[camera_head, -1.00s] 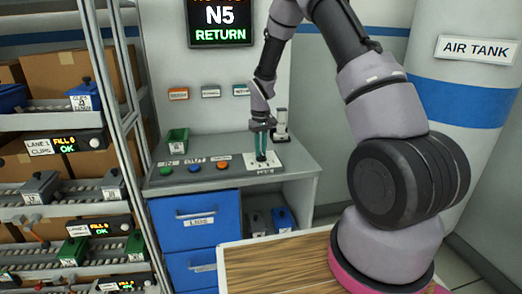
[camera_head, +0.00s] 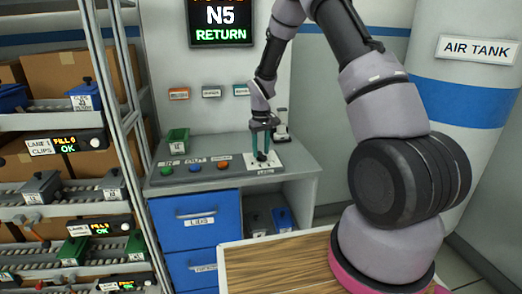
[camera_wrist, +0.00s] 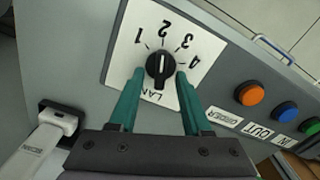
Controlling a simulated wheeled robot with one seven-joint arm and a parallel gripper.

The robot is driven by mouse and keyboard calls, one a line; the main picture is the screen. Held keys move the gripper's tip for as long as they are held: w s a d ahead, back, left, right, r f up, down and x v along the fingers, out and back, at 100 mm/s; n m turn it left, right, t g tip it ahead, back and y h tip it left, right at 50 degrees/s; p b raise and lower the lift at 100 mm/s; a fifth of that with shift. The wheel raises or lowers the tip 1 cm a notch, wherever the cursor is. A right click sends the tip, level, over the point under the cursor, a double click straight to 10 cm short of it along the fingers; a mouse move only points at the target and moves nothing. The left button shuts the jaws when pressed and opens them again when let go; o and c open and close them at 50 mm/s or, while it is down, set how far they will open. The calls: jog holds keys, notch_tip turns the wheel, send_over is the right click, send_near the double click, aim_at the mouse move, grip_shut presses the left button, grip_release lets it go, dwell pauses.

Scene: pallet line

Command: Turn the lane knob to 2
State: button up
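The lane knob (camera_wrist: 160,68) is a round black knob with a white mark, on a white plate (camera_wrist: 118,68) numbered 1 to 4. In the wrist view its white mark points up the picture, roughly toward the 2. My gripper (camera_wrist: 160,74) has teal fingers on either side of the knob, with a narrow gap seeming to show at each side. I cannot tell whether either finger touches it. In the head view my gripper (camera_head: 261,154) points down over the plate (camera_head: 285,161) on the grey console.
Orange (camera_wrist: 250,94), blue (camera_wrist: 285,110) and green (camera_wrist: 309,125) buttons sit beside the plate. A white-and-black device (camera_wrist: 55,125) is on its other side. A green bin (camera_head: 177,142) stands at the console's back left. A sign above reads N5 RETURN (camera_head: 221,25).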

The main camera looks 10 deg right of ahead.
aim_at(261, 152)
notch_tip(261, 152, up, 11)
dwell(0.7)
jog(key=shift+f, duration=0.1)
